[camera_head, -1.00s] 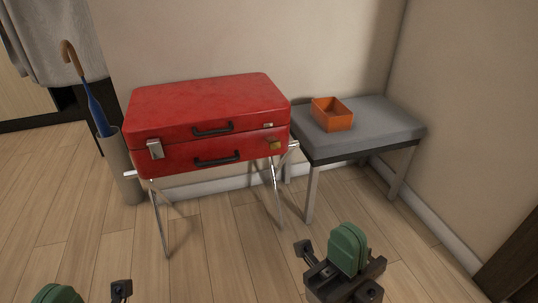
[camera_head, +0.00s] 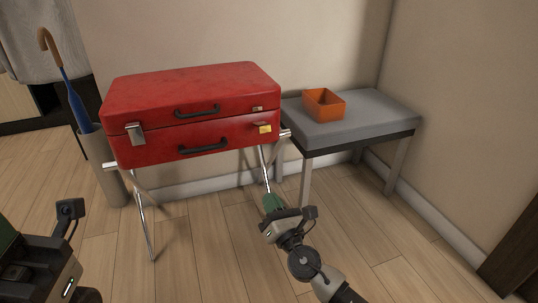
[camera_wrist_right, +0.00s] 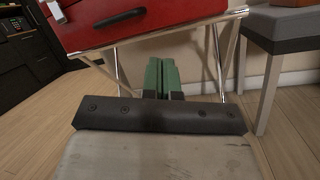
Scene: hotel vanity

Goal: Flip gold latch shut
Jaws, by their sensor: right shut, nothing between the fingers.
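A red suitcase (camera_head: 195,110) stands closed on a folding metal stand. Its gold latch (camera_head: 264,129) is on the lower half at the right front, below the seam. A small metal plate (camera_head: 258,108) sits on the lid above it, and the two look apart. A silver latch (camera_head: 134,133) is at the left front. My right gripper (camera_head: 271,201) is below and in front of the gold latch, touching nothing. Its green fingers (camera_wrist_right: 160,77) are shut and empty in the right wrist view, where the gold latch does not show. My left gripper (camera_head: 35,235) is partly cut off at the lower left.
A grey bench (camera_head: 350,118) with an orange box (camera_head: 323,104) on it stands right of the suitcase. An umbrella stand (camera_head: 103,160) with a blue umbrella (camera_head: 75,98) is at the left. The stand's legs (camera_head: 143,215) are near my right gripper. The floor in front is clear.

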